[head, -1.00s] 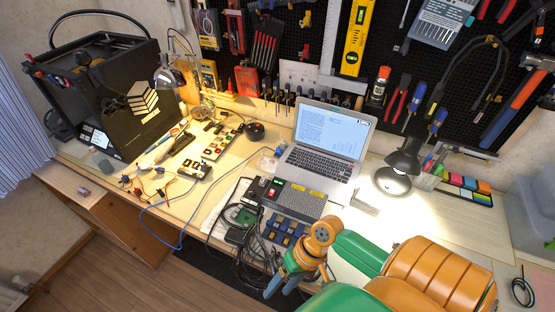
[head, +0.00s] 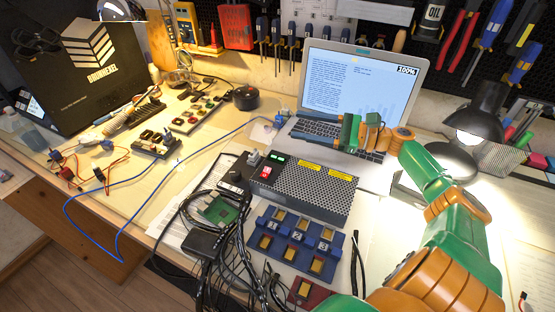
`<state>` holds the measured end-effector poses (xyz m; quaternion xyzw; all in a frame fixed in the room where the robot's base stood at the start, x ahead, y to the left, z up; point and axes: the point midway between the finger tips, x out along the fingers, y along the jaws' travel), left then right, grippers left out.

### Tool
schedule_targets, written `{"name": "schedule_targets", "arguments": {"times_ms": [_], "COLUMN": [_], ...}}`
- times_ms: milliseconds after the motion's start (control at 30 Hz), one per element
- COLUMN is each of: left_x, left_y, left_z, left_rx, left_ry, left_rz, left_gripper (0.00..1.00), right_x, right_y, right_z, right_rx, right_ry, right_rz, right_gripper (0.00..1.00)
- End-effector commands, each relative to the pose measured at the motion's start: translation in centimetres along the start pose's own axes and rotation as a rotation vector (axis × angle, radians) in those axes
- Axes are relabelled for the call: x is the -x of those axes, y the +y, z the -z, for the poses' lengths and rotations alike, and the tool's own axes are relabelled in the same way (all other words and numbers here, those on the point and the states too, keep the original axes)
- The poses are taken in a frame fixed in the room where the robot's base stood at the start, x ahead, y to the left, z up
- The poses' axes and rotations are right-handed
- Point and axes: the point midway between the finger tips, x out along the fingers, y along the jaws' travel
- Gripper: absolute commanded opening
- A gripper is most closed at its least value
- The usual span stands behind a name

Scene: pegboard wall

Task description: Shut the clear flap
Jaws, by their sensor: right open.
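A small clear, whitish piece (head: 262,132) lies on the bench left of the laptop, beside a blue plug (head: 281,118). It looks like the clear flap, but I cannot be sure, and its hinge and angle are too small to tell. My right gripper (head: 348,131) is open and shows no object in it. It is in front of the laptop's keyboard and screen edge, to the right of the clear piece and apart from it. My left gripper is out of view.
The laptop (head: 357,85) stands open behind my right gripper. A grey power supply (head: 305,190) and a blue switch block (head: 295,240) stand in front. Black cables (head: 215,265) crowd the front edge. A lit lamp (head: 475,120) stands at right.

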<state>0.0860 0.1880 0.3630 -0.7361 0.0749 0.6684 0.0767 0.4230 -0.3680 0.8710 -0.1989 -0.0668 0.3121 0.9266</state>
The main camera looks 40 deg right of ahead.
Motion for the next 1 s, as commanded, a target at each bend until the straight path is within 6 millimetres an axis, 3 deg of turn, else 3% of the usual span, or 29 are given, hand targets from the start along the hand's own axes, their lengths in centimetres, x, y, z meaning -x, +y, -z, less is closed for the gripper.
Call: {"name": "schedule_targets", "arguments": {"times_ms": [33,100,233,600,967,1000], "left_x": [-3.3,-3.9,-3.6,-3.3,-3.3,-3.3], "left_y": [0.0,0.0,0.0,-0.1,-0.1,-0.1], "left_z": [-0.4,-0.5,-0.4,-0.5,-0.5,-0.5], "left_rx": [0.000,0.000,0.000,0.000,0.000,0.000], "left_ry": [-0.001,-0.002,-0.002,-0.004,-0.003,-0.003], "left_rz": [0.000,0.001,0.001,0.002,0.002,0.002], "left_gripper": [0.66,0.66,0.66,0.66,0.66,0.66], "right_x": [0.0,0.0,-0.9,-6.4,-7.1,-7.1], "right_y": [1.3,1.5,1.4,1.3,1.4,1.4], "right_z": [3.0,3.5,3.2,2.9,3.0,3.0], "right_rx": [0.000,0.000,0.001,0.000,-0.001,0.000], "right_ry": [-0.001,-0.001,-0.004,-0.003,-0.001,-0.001], "right_rz": [0.001,0.002,0.002,0.002,0.000,0.000], "right_gripper": [0.57,0.57,0.57,0.57,0.57,0.48]}}
